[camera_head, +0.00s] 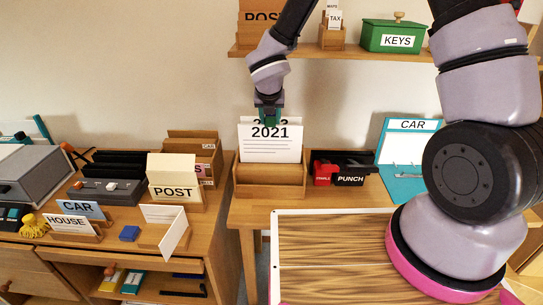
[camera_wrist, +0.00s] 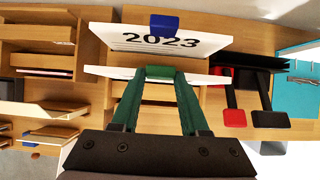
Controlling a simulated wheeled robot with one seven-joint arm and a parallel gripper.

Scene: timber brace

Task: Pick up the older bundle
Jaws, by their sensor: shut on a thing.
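The white paper bundle marked 2021 (camera_head: 270,148) stands upright at the wooden holder (camera_head: 270,190) on the small desk. In the wrist view its top edge (camera_wrist: 105,72) shows, with a green clip (camera_wrist: 160,73) on it. My gripper (camera_head: 268,112) is above this bundle, with its green fingers closed on the clip; the fingers also show in the wrist view (camera_wrist: 160,82). The bundle marked 2023 (camera_wrist: 130,38) is just behind, with a blue clip (camera_wrist: 165,24), and is mostly hidden in the head view. I cannot tell whether the 2021 bundle touches the holder.
A red and black stapler and punch tray (camera_head: 343,168) stands right of the holder, then a teal CAR clipboard (camera_head: 408,150). Wooden sorters (camera_head: 195,147) and a POST box (camera_head: 174,178) stand left. A shelf (camera_head: 345,55) with a green KEYS box (camera_head: 392,37) is above.

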